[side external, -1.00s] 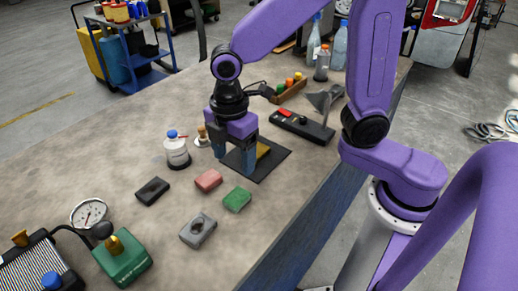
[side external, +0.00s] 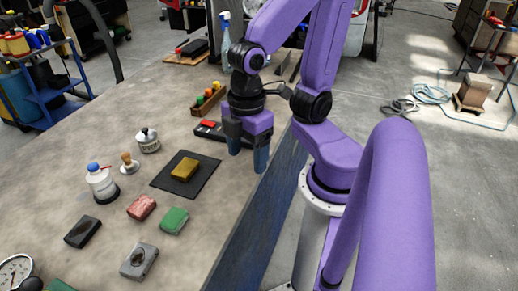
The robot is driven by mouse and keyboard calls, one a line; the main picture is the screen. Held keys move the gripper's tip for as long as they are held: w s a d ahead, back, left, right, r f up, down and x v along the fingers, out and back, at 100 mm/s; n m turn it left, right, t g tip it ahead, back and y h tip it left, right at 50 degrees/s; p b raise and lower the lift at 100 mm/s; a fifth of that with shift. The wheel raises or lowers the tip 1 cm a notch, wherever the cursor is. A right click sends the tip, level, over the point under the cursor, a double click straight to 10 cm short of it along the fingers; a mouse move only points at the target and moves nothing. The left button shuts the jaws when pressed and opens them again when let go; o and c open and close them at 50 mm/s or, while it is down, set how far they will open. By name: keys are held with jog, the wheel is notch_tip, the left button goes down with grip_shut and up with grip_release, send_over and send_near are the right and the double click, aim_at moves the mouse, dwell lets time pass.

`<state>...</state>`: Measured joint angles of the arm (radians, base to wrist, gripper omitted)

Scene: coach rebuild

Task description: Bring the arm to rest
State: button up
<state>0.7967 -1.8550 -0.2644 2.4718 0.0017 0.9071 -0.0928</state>
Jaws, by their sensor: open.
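My gripper (side external: 248,153) is purple and black with blue fingers. It points down near the right edge of the workbench (side external: 60,190), with its fingers apart and nothing visible between them. It is to the right of a yellow block (side external: 185,169), which lies on a black square mat (side external: 166,184), and is clear of both. I cannot tell whether the fingertips touch the bench or hang over its edge.
Red (side external: 142,207), green (side external: 174,220), black (side external: 82,232) and grey (side external: 139,262) blocks lie at the front. A bottle (side external: 102,186), a wooden-handled stamp (side external: 129,164) and a jar (side external: 148,141) stand left of the mat.

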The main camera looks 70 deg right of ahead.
jog(key=shift+s+d+m, duration=0.15)
jog(key=shift+s+d, duration=0.2)
jog(key=shift+s, duration=0.2)
jog(key=shift+s+d+m, duration=0.15)
jog(key=shift+s+d, duration=0.2)
jog(key=shift+s, duration=0.2)
